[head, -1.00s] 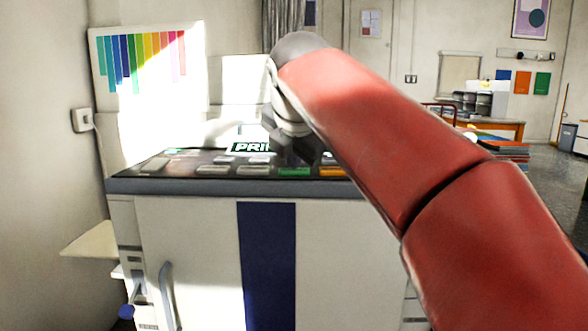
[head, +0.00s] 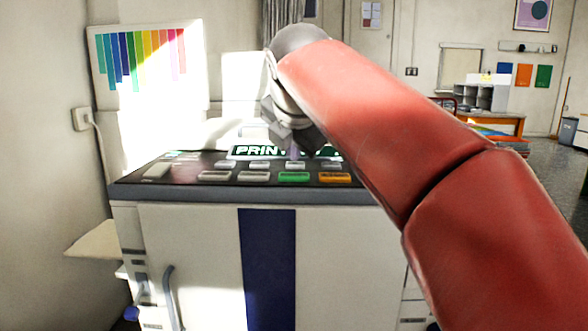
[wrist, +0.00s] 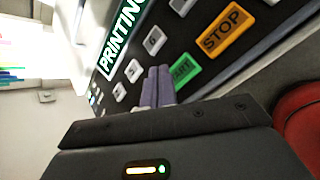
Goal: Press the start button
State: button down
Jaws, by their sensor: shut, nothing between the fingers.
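The green start button (head: 294,177) is on the dark control panel of a large copier-like machine, left of the orange stop button (head: 335,177). In the wrist view the start button (wrist: 182,71) is partly hidden behind my fingers, with only the end of its label showing. The stop button (wrist: 222,31) is fully visible there. My gripper (head: 295,153) is shut and empty, its fingers pointing down over the panel just behind the start button. The closed fingertips (wrist: 158,72) appear beside the green button in the wrist view. I cannot tell whether they touch anything.
Several grey buttons (head: 254,176) lie left of the start button. A lit "PRINTING" sign (head: 250,152) stands at the panel's back, partly hidden by my arm. A wall with a colour chart (head: 140,65) is at the left. Open floor is at the far right.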

aim_at(294, 177)
jog(key=shift+r+p, duration=0.9)
jog(key=shift+r, duration=1.05)
jog(key=shift+s, duration=0.1)
